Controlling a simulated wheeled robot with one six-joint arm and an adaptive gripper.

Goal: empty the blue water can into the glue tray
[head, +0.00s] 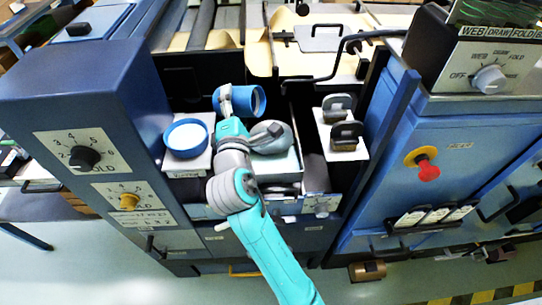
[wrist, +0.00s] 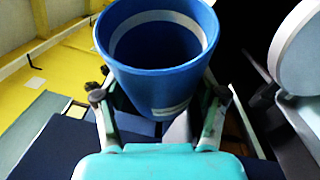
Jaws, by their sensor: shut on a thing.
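My gripper (wrist: 160,100) is shut on a blue can (wrist: 158,75), with one finger on each side of it. In the head view the can (head: 243,101) is tipped well over, with its mouth facing right. The wrist view looks into its mouth, where a pale band runs inside the rim and the inside is dark. I see no stream leaving it. The pale glue tray (head: 282,171) appears to be the one below and right of my gripper (head: 230,112), partly hidden by my wrist. The can is behind this tray in the picture.
A second blue round container (head: 186,138) with pale contents stands on a ledge left of my arm. Dark metal clips (head: 346,134) stand on a white plate at right. Blue cabinets (head: 75,80) flank the bay, and a dark bar (head: 335,70) crosses behind.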

